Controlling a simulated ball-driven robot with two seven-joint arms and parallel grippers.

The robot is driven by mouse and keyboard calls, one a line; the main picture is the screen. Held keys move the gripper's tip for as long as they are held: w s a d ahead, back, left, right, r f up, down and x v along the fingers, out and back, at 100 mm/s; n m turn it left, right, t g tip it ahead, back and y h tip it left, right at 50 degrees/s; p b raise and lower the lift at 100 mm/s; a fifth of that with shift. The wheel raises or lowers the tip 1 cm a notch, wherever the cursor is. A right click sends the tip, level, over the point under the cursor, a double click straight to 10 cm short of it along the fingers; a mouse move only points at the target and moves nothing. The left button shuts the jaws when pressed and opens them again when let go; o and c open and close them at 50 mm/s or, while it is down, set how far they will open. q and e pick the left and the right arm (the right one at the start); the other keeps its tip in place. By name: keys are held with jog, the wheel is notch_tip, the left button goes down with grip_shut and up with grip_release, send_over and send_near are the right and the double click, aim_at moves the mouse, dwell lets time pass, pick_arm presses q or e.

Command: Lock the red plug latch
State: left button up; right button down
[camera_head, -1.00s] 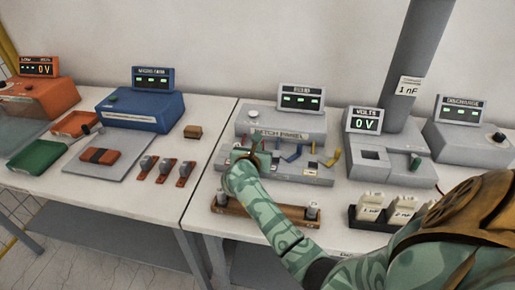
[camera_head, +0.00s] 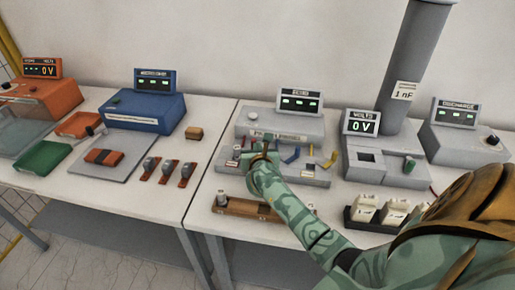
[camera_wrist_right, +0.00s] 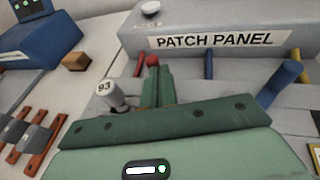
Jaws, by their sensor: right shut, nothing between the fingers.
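The grey patch panel (camera_head: 312,174) stands in the middle of the right table, its label large in the right wrist view (camera_wrist_right: 214,41). A small red knob (camera_wrist_right: 152,60) shows there just beyond my right gripper's tips, beside a thin red strip (camera_wrist_right: 140,66). I cannot tell whether the tips touch the knob. My right gripper (camera_wrist_right: 156,84), also in the head view (camera_head: 262,150), is shut and empty over the panel's left part. It hides what lies directly below it. My left gripper is not in view.
A pale plug marked 93 (camera_wrist_right: 112,96) stands close left of the gripper. Blue (camera_wrist_right: 282,82) and yellow (camera_wrist_right: 297,64) parts stand to its right. A wooden rack (camera_head: 247,207) lies in front, partly behind my arm. A black holder with white blocks (camera_head: 366,211) is at right.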

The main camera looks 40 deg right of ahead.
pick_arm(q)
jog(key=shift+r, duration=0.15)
pick_arm(e)
jog(key=shift+s+a, duration=0.3)
jog(key=shift+a, duration=0.45)
